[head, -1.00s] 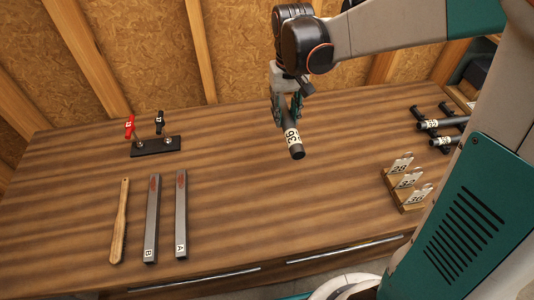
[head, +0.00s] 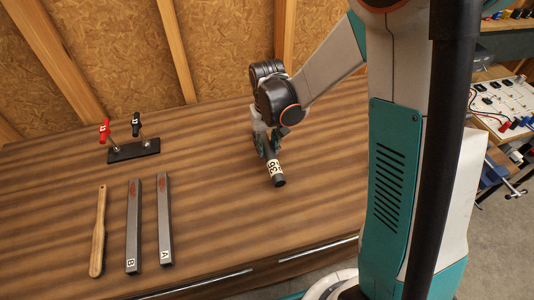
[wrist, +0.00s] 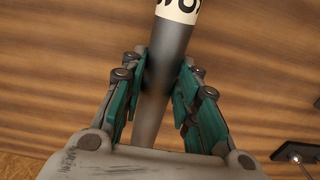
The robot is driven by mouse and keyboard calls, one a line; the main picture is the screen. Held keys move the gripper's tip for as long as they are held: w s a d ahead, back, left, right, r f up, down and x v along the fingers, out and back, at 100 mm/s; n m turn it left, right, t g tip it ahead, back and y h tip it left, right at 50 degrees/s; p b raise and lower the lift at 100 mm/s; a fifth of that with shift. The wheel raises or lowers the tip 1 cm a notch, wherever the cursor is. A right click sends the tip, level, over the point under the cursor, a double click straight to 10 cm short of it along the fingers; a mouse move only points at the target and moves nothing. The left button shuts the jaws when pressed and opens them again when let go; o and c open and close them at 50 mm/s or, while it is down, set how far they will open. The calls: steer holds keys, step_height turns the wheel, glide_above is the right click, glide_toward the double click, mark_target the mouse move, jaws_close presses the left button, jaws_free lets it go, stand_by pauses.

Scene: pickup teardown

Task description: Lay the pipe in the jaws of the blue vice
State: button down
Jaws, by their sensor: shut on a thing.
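The pipe (head: 276,172) is a dark grey tube with a white number label near its lower end. My gripper (head: 267,146) is shut on it over the wooden bench, and the labelled end points toward the bench front. In the wrist view the pipe (wrist: 168,62) runs between the two green-padded fingers of my gripper (wrist: 165,78), with its label at the top edge. A blue vice (head: 493,174) with a metal bar shows at the right of the head view. My own body hides part of it, and its jaws cannot be made out.
On the bench (head: 60,190) lie a wooden stick (head: 98,235) and two grey bars, B (head: 133,225) and A (head: 164,220). A black stand (head: 133,151) with red and black handles is behind them. A white board with cables (head: 505,100) stands at the far right.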

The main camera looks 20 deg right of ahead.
mark_target(267, 153)
steer(key=shift+f+b, duration=0.4)
steer(key=shift+f, duration=1.5)
steer(key=shift+f, duration=0.2)
steer(key=c, duration=1.2)
jaws_free()
steer(key=shift+r, duration=0.1)
steer(key=shift+r, duration=0.15)
